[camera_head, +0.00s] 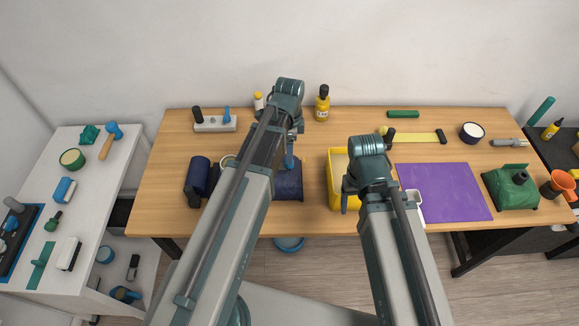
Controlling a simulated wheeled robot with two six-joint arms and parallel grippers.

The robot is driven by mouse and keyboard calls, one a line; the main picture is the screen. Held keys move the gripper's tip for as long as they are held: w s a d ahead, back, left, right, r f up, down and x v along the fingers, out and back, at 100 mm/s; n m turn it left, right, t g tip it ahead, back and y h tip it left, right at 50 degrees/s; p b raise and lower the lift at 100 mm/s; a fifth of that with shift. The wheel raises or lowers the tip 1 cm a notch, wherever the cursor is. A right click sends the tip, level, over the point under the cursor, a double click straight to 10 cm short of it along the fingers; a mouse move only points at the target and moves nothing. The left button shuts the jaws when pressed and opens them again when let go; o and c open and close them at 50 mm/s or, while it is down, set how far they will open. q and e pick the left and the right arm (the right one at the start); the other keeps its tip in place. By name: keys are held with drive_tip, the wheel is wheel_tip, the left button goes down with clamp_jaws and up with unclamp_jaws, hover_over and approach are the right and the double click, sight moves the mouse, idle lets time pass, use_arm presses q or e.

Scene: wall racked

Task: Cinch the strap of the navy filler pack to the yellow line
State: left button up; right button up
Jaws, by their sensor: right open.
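A navy piece (288,186), which looks like the filler pack, lies on the wooden table near its front edge, partly hidden by my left arm. Its strap and yellow line cannot be made out. My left gripper (290,160) points down over the far part of this piece; whether it touches anything, or is open or shut, is unclear. My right gripper (346,192) is open and seen over the left part of a yellow bin, right of the navy piece. I see nothing held in it.
A dark blue roll (201,173) lies left of my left arm. The yellow bin (335,165) and purple mat (445,192) are at the right. A yellow strip (416,138) with black ends and a yellow bottle (322,104) are farther back. Bare wood shows at the left.

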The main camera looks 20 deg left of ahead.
use_arm(q)
wheel_tip(320, 180, down, 6)
drive_tip(key=b, duration=0.4)
drive_tip(key=shift+r+b, duration=0.1)
drive_tip(key=shift+b, duration=0.25)
clamp_jaws()
idle(1.0)
